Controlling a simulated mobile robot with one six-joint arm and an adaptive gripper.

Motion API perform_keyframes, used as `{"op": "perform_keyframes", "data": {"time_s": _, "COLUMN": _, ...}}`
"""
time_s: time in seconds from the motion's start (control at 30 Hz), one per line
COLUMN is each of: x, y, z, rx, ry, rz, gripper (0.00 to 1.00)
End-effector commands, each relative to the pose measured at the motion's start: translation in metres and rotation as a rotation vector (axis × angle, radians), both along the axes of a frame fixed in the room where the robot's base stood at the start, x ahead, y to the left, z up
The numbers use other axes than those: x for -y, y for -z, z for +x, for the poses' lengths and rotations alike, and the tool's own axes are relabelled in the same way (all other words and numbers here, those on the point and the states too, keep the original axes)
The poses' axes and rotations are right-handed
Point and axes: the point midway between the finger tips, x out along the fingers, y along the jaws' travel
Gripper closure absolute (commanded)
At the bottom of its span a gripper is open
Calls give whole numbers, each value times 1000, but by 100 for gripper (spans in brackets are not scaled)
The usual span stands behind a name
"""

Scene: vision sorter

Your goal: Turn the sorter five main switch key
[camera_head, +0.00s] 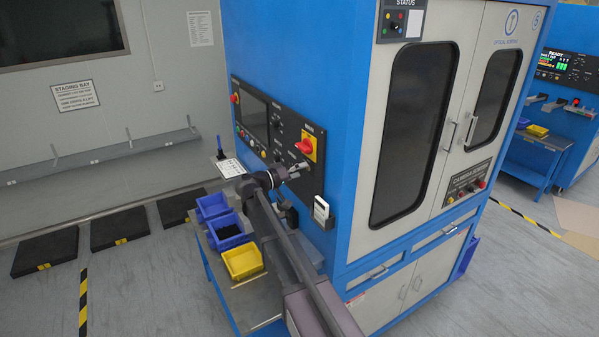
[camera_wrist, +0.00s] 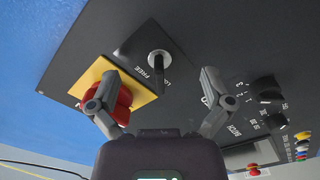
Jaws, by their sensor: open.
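The sorter's side control panel (camera_head: 285,130) carries a red rotary switch (camera_head: 306,145) on a yellow plate. The switch also shows in the wrist view (camera_wrist: 122,104), partly behind one finger. Beside it in the wrist view is a round silver lock with a dark key (camera_wrist: 159,75), marked FREE and LOCK. My gripper (camera_wrist: 157,97) is open in front of the panel, its fingers on either side of the key and apart from it. In the head view my gripper (camera_head: 291,173) is just below the red switch and hides the key area.
Black knobs (camera_wrist: 265,88) and coloured buttons sit on the panel's right in the wrist view. Below my arm, a side table holds blue bins (camera_head: 228,228) and a yellow bin (camera_head: 243,262). Black floor platforms (camera_head: 118,228) lie at the left.

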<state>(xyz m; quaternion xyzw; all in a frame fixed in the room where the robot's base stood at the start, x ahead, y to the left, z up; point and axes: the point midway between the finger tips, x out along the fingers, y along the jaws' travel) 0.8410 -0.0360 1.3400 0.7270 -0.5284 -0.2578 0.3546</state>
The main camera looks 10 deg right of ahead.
Motion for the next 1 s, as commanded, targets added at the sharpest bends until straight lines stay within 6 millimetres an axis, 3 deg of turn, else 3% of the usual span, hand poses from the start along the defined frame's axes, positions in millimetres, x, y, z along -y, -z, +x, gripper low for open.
{"op": "perform_keyframes", "data": {"time_s": 1.0, "x": -55, "y": 0, "z": -18, "rx": 0, "ry": -1, "rz": 0, "gripper": 0}}
